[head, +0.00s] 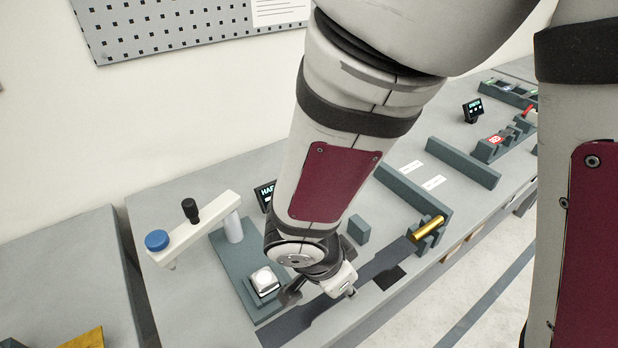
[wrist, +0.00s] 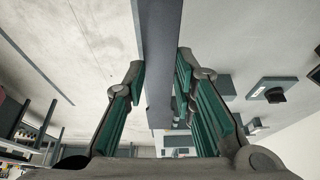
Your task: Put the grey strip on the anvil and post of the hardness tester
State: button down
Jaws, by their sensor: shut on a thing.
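The long dark grey strip (head: 290,326) runs diagonally along the front of the bench in the head view, its far end near a gold bar. My gripper (head: 322,290) is shut on the strip near its middle. In the wrist view the strip (wrist: 160,60) passes between the teal-padded fingers (wrist: 160,100). The hardness tester (head: 190,228) stands left of my gripper, with a pale arm, blue knob and black handle. A small grey-green block (head: 358,229), possibly the post, stands behind the strip. Whether the strip touches the bench is unclear.
The gold bar (head: 429,228) rests on a dark stand at the strip's far end. A black square (head: 388,278) lies on the bench near the front edge. Low dark rails (head: 462,162) stand farther right. A small display (head: 266,195) is partly hidden behind my arm.

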jog(key=shift+w+a+f+b, duration=0.2)
jog(key=shift+w+b, duration=0.3)
jog(key=shift+b, duration=0.9)
jog(key=shift+b, duration=1.15)
jog(key=shift+w+a+f+p, duration=0.35)
jog(key=shift+w+a+f, duration=0.45)
jog(key=shift+w, duration=1.25)
jog(key=shift+w+a+f+p, duration=0.4)
jog(key=shift+w+a+f, duration=0.4)
jog(key=shift+w, duration=1.2)
jog(key=shift+w+a+f+p, duration=0.35)
jog(key=shift+w+a+f, duration=0.45)
jog(key=shift+w, duration=1.25)
jog(key=c, duration=1.3)
grip_release()
